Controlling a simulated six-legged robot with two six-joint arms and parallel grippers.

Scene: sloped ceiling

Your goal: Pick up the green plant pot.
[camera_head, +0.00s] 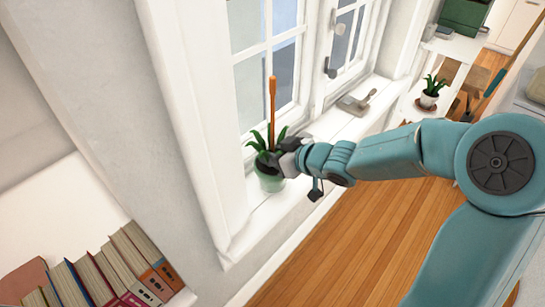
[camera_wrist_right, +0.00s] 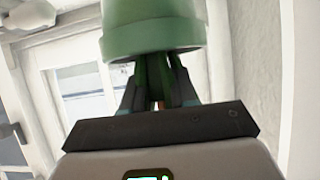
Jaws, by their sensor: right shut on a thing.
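The green plant pot (camera_head: 270,183) is at the window sill in the head view, with green leaves and an upright orange-brown stick in it. My right gripper (camera_head: 277,158) reaches in from the right and is shut on it near its top. In the right wrist view the pot (camera_wrist_right: 152,30) fills the top middle, just beyond my gripper's fingers (camera_wrist_right: 158,85). The exact contact is hidden, and I cannot tell whether the pot rests on the sill. My left gripper is not in view.
The white sill (camera_head: 335,122) runs along the window, with a grey trowel-like tool (camera_head: 356,102) farther along it. A second potted plant (camera_head: 429,98) stands on a white shelf at the upper right. Several books (camera_head: 105,270) stand at the lower left. Wooden floor (camera_head: 345,240) lies below.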

